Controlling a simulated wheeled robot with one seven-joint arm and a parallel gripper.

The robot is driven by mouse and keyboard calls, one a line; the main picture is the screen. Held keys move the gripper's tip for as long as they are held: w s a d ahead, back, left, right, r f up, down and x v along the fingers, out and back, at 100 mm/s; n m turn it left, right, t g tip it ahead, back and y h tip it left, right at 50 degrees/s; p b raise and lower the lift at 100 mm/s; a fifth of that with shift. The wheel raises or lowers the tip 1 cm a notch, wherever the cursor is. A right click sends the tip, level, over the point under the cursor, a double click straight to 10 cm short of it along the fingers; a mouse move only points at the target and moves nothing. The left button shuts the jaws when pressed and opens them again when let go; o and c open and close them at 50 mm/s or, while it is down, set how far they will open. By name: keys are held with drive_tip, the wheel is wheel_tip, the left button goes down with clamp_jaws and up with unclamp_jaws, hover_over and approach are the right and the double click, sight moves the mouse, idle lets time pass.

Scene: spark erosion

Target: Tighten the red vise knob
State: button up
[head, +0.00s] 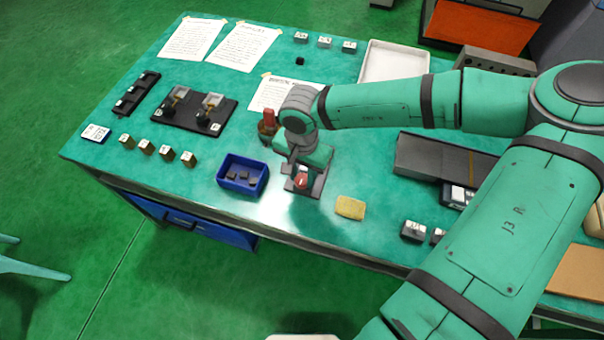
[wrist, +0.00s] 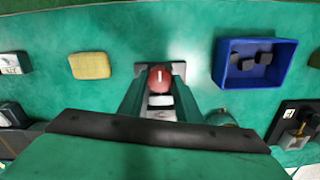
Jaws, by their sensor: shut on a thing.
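The red vise knob (head: 301,181) is at the front of a small grey vise (head: 318,186) on the green table. In the wrist view the red knob (wrist: 160,77) shows a white mark and sits between my fingertips. My gripper (head: 302,176) reaches down over the vise from above. In the wrist view my gripper (wrist: 158,82) is shut on the red knob, with a finger on each side. Most of the vise is hidden under my gripper and wrist.
A blue bin (head: 242,175) with dark pieces stands just left of the vise. A yellow sponge (head: 350,207) lies to its right. A red-handled item (head: 268,124) stands close behind my wrist. Several small brass blocks (head: 146,146) stand at the left.

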drive_tip(key=m, duration=0.7)
drive_tip(key=shift+m, duration=0.4)
drive_tip(key=m, duration=0.3)
drive_tip(key=shift+a+m, duration=0.1)
drive_tip(key=shift+m, duration=0.2)
drive_tip(key=m, duration=0.3)
drive_tip(key=shift+m, duration=0.3)
drive_tip(key=m, duration=1)
drive_tip(key=shift+m, duration=2.3)
drive_tip(key=shift+o, duration=0.2)
